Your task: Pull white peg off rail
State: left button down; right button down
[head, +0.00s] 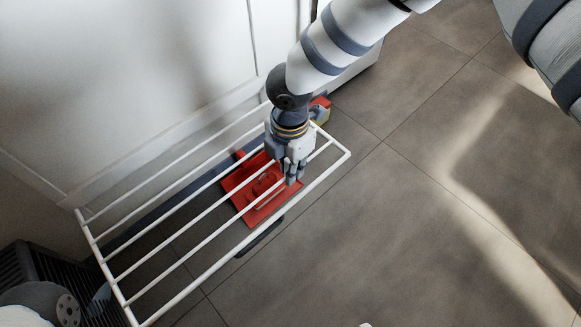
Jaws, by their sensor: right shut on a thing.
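A white drying rack with several parallel rails (190,217) stands low over the floor beside the white wall. My right gripper (293,176) points down at the rack's right part, among its rails. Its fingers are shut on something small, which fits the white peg. The fingers hide the peg almost wholly, and I cannot make out its outline or whether it still touches the rail. My left gripper does not show.
A red dustpan-like thing (243,199) lies on the floor under the rack. A red and yellow thing (321,109) is behind my right wrist. A dark ribbed thing (32,262) stands at lower left. The tiled floor (420,230) at right is clear.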

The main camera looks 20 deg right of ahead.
jog(key=shift+r+p, duration=1.5)
jog(key=shift+r, duration=1.1)
